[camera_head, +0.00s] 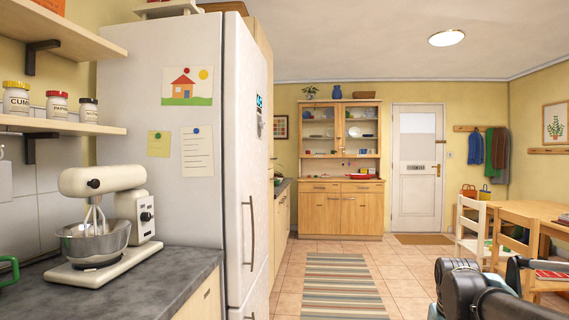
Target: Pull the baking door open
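No door that I can pick out as a baking door or oven door shows in this view. Part of my own dark arm enters at the lower right, in front of the table and chairs. I cannot make out my gripper's fingers, and nothing held shows.
A white fridge (176,110) with a tall handle (251,233) stands left of centre. A mixer (100,200) sits on the dark counter (150,290). A wooden dresser (341,205) and a shut white door (417,190) are at the back. The striped rug (343,285) and tiled floor are clear.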

